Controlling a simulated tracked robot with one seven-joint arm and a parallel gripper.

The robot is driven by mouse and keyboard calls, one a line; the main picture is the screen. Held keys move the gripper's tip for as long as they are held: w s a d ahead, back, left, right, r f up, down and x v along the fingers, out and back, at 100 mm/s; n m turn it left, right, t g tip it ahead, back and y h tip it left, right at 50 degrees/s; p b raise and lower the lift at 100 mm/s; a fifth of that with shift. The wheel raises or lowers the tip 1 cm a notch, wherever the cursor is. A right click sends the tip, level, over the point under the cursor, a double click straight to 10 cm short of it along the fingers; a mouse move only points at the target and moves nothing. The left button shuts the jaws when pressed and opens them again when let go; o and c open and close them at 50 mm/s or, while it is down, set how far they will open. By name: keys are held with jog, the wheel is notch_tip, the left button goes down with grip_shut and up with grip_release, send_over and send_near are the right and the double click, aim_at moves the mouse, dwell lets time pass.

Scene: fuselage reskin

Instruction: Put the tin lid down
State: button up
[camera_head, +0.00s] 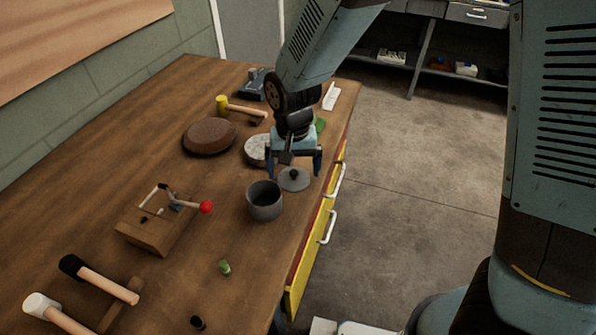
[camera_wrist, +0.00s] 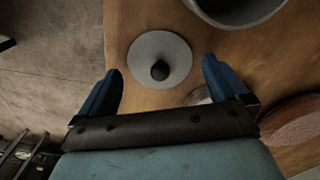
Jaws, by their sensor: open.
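The tin lid (camera_head: 294,181) is a grey disc with a dark round knob, lying flat on the wooden bench near its right edge. It also shows in the wrist view (camera_wrist: 174,52), beyond my fingertips. The open grey tin (camera_head: 265,203) stands upright next to the lid, apart from it, and part of it shows in the wrist view (camera_wrist: 232,8). My gripper (camera_head: 297,173) is open and empty, over the lid. In the wrist view its two blue fingers (camera_wrist: 160,78) are spread wide, with the knob between their lines and not touched.
A brown round pad (camera_head: 209,136) and a pale round block (camera_head: 257,149) lie behind the tin. A yellow-headed mallet (camera_head: 243,110) is farther back. A wooden block with a red-knobbed lever (camera_head: 158,222) stands left. Yellow drawers (camera_head: 314,249) line the bench edge.

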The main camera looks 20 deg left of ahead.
aim_at(295, 172)
notch_tip(295, 172, up, 11)
dwell(0.4)
jog(key=shift+w+d, duration=0.1)
jog(key=w+d+r+m+t+y, duration=0.1)
jog(key=d+r, duration=0.3)
jog(key=d, duration=0.3)
jog(key=w+d+r, duration=0.2)
jog(key=d+r, duration=0.1)
jog(key=d, duration=0.3)
jog(key=w+d+r+m+t+y, duration=0.1)
jog(key=d+r, duration=0.3)
jog(key=d, duration=0.3)
jog(key=s+d+r+t+h, duration=0.1)
jog(key=s+d, duration=0.3)
jog(key=d, duration=0.4)
jog(key=s+d+r+m+t+h, duration=0.1)
jog(key=s+d+r, duration=0.3)
jog(key=d, duration=0.5)
jog(key=shift+s+d+m+t, duration=0.3)
jog(key=shift+s+t, duration=0.05)
jog(key=shift+t, duration=0.45)
